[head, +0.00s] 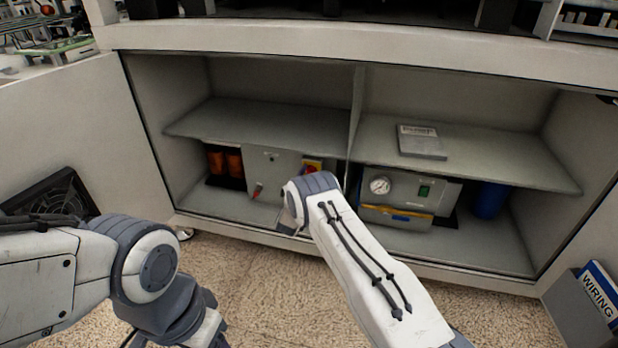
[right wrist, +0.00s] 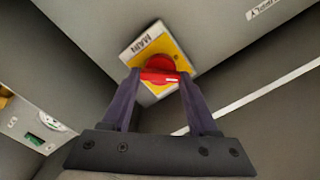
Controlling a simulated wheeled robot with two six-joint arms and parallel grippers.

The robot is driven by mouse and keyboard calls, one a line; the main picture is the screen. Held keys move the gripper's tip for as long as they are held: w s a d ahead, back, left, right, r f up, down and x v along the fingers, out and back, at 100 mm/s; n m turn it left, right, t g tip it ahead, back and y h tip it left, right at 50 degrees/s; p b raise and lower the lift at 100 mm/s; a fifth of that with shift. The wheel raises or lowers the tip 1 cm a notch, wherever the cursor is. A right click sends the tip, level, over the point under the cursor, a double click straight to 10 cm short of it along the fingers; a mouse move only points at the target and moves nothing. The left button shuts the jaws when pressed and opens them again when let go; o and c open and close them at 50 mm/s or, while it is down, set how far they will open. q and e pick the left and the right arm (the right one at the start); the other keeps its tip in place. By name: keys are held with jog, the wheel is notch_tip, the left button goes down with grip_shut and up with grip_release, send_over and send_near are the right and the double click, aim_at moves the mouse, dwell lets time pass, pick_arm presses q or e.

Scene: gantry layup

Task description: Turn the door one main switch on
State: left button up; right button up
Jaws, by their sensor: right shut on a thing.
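The main switch is a red rotary knob (right wrist: 160,74) on a yellow plate (right wrist: 133,50) marked MAIN. My right gripper (right wrist: 160,80) is shut on the red knob, one finger at each side. The knob's bar lies across between the fingertips, with a small white mark near its right end. In the head view my right arm hides that gripper. My left arm shows at lower left, its gripper out of view.
The cabinet shelf (head: 262,130) hangs just above the grey box. A red lever (head: 257,191) sits on its lower left. Right of the divider stand a gauge unit (head: 407,187) and a blue cylinder (head: 489,200). A WIRING binder (head: 598,295) is at far right.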

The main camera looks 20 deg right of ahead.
jog(key=m, duration=0.6)
jog(key=m+b, duration=0.1)
jog(key=m, duration=0.2)
jog(key=shift+s+f, duration=0.1)
jog(key=shift+f, duration=0.15)
jog(key=shift+d+m, duration=0.1)
jog(key=shift+m, duration=0.2)
jog(key=o, duration=1.4)
jog(key=shift+r, duration=0.1)
jog(key=shift+p+v, duration=2.05)
jog(key=shift+v, duration=3.2)
